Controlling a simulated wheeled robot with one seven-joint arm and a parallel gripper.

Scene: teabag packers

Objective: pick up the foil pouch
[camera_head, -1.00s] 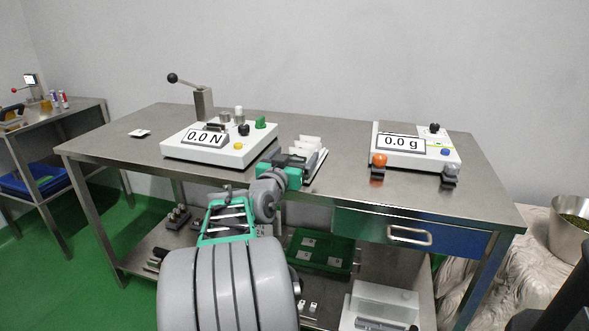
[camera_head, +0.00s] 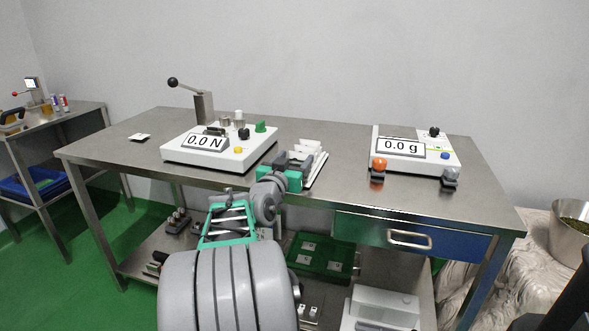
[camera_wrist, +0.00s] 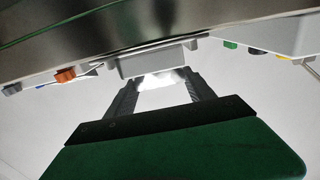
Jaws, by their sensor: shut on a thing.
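Pale upright pouches (camera_head: 306,147) stand in a white holder (camera_head: 319,172) near the front middle of the steel table. My gripper (camera_head: 296,159) is at the holder's left side, close against it, and hides part of it in the head view. In the wrist view, the two dark fingers of my gripper (camera_wrist: 160,80) are shut on a bright whitish foil pouch (camera_wrist: 161,79). A grey block-like part, seemingly of the holder (camera_wrist: 153,62), lies just beyond the fingertips. I cannot tell whether the pouch is clear of the holder.
A force tester (camera_head: 218,157) reading 0.0 N, with a tall lever, stands left of my gripper. A scale (camera_head: 420,165) reading 0.0 g stands to the right. The steel table (camera_head: 345,150) is bare between holder and scale. A small white packet (camera_head: 139,136) lies far left.

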